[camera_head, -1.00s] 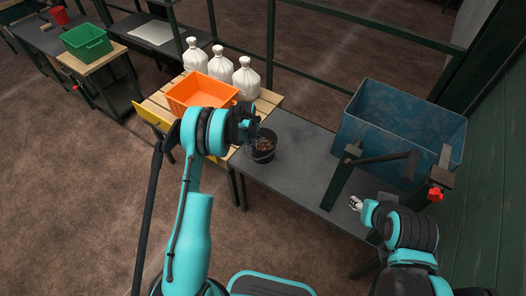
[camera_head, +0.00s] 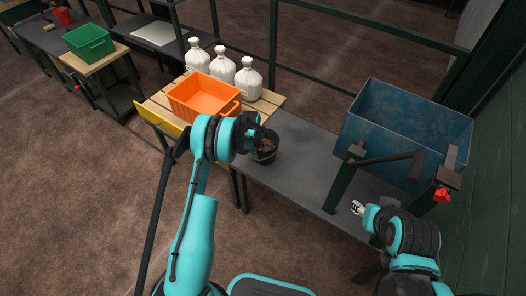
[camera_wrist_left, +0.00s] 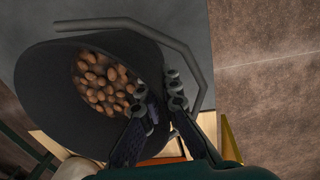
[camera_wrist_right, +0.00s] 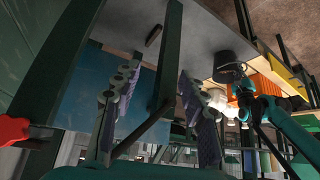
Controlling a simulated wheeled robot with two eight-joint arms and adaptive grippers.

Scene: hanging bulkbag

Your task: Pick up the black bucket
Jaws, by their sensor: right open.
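The black bucket (camera_head: 265,152) stands on the grey tabletop, with brown round lumps inside. My left gripper (camera_head: 247,133) is at its left rim. In the left wrist view the bucket (camera_wrist_left: 65,95) fills the left half, and its grey handle loops over to the right. There the left fingers (camera_wrist_left: 157,95) are close together at the rim, one over the mouth and one outside. Whether they pinch the wall I cannot tell. My right gripper (camera_head: 357,207) is open and empty near the table's front right; it also shows in the right wrist view (camera_wrist_right: 160,92).
A blue bin (camera_head: 405,130) stands at the table's right behind a dark metal frame (camera_head: 345,180). An orange crate (camera_head: 203,97) is on the wooden table at left, with white jugs (camera_head: 249,80) behind it. The tabletop between bucket and blue bin is clear.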

